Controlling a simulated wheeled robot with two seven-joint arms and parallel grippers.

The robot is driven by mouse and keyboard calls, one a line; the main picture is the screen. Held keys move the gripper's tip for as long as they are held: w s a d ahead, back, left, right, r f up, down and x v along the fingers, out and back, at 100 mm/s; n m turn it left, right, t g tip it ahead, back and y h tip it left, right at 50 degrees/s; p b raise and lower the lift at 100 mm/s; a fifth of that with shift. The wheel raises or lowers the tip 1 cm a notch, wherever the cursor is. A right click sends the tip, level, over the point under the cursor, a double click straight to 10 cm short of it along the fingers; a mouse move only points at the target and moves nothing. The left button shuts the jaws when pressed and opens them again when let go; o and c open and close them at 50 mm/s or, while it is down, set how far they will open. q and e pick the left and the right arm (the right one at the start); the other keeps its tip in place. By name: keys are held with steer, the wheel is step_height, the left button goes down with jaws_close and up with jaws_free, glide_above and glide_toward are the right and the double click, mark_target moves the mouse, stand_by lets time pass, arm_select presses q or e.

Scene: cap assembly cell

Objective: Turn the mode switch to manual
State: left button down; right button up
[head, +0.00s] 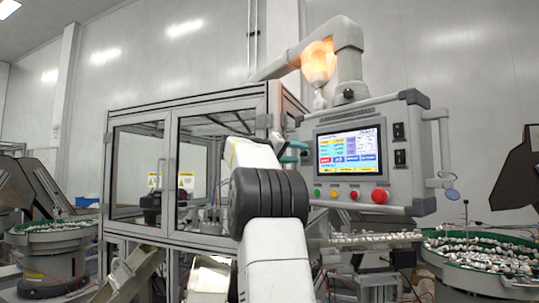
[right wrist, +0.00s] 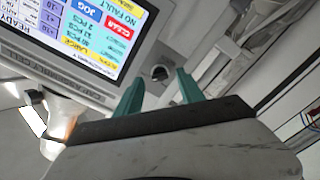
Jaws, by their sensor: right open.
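The control panel (head: 408,185) hangs from an arm at centre right in the head view, with a lit screen (head: 348,150). In the right wrist view the screen (right wrist: 75,35) appears upside down. A dark round knob (right wrist: 160,72), which looks like the mode switch, sits on the panel beside the screen. My right gripper (head: 293,151) is at the panel's left side and hides that part in the head view. Its teal fingers (right wrist: 160,86) are open and empty, with the knob visible between and beyond their tips. Contact cannot be told. My left gripper is not in view.
Below the screen are small coloured buttons and a large red button (head: 380,196). Two black switches (head: 399,131) sit right of the screen. A glazed machine cabinet (head: 138,117) stands behind my arm. Green-rimmed bowls of parts (head: 490,262) stand on both sides.

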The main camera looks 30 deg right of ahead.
steer(key=shift+w+d, duration=0.1)
steer(key=shift+d, duration=0.3)
jaws_close()
